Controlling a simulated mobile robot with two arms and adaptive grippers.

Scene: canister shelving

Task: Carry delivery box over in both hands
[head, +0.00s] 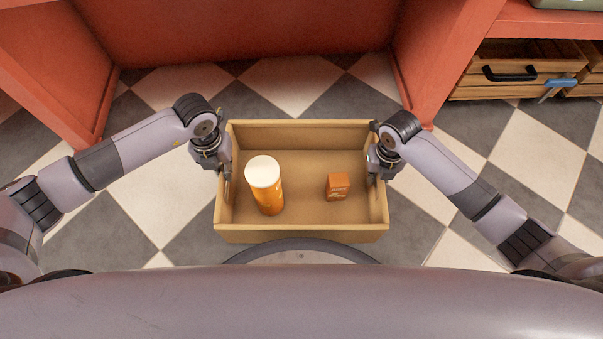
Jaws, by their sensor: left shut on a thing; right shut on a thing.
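The delivery box (300,128) is an open tan box in front of my body, held above the floor. Inside it, an orange canister with a white top (265,184) stands at the left and a small orange-brown box (337,186) sits at the right. My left gripper (224,168) is shut on the box's left wall. My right gripper (376,168) is shut on the right wall. The fingertips are partly hidden by the walls and wrists.
Red shelving (240,35) stands ahead, with side panels at left and right. At the upper right, a wooden crate (520,70) with a black handle sits under a red shelf, with a blue item (556,88) at its front. The checkered floor (505,200) is clear on both sides.

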